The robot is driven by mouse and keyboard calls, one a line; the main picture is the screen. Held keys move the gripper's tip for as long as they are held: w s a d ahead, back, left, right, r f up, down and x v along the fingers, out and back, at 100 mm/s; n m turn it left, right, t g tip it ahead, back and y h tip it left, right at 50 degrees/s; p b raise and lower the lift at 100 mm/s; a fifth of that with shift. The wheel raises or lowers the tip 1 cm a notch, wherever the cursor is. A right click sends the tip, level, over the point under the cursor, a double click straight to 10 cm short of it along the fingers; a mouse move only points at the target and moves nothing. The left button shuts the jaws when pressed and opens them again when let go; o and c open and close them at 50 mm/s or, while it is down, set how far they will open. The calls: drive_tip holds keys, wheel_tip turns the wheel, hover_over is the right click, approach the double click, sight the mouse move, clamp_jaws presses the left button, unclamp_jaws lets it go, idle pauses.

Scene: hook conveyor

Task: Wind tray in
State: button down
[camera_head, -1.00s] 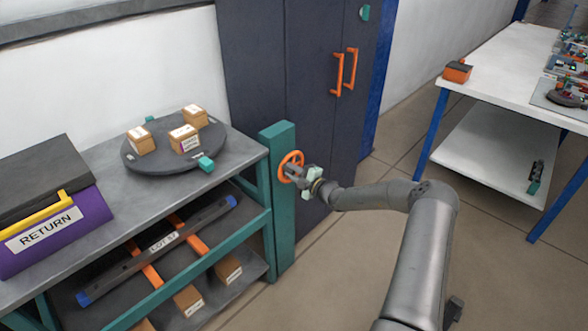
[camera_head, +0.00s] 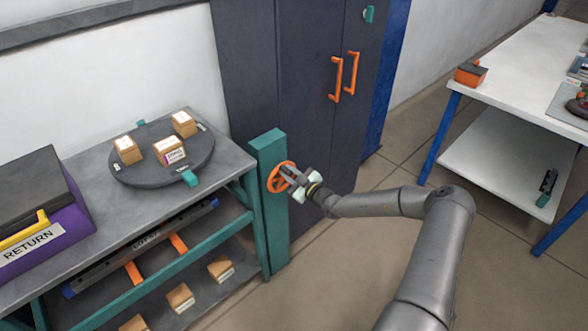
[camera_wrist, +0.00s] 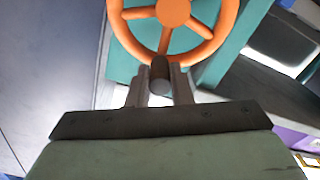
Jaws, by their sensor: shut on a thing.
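An orange handwheel (camera_head: 272,184) is mounted on a teal post (camera_head: 272,222) at the bench's right end. My gripper (camera_head: 290,176) is shut on the wheel's dark handle. In the wrist view, the handle (camera_wrist: 160,74) sits between my two grey fingers, below the orange hub and spokes (camera_wrist: 173,10). A long dark tray front (camera_head: 110,264) with blue ends and a white label lies under the bench top. The tray's rear is hidden by the bench top. Two orange strips (camera_head: 134,272) show below the front.
A dark turntable (camera_head: 137,179) with three boxes and a purple RETURN box (camera_head: 60,239) stand on the bench. Several small boxes (camera_head: 181,297) lie on the lower shelf. A dark cabinet (camera_head: 305,110) stands behind my gripper. A white table (camera_head: 510,80) is at right.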

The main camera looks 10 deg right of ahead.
drive_tip(key=shift+w+d+m, duration=0.1)
drive_tip(key=shift+d+m, duration=0.15)
drive_tip(key=shift+m, duration=0.15)
drive_tip(key=c, duration=1.3)
unclamp_jaws()
drive_tip(key=b+v, duration=0.2)
drive_tip(key=v, duration=1.5)
drive_tip(key=shift+s, duration=0.2)
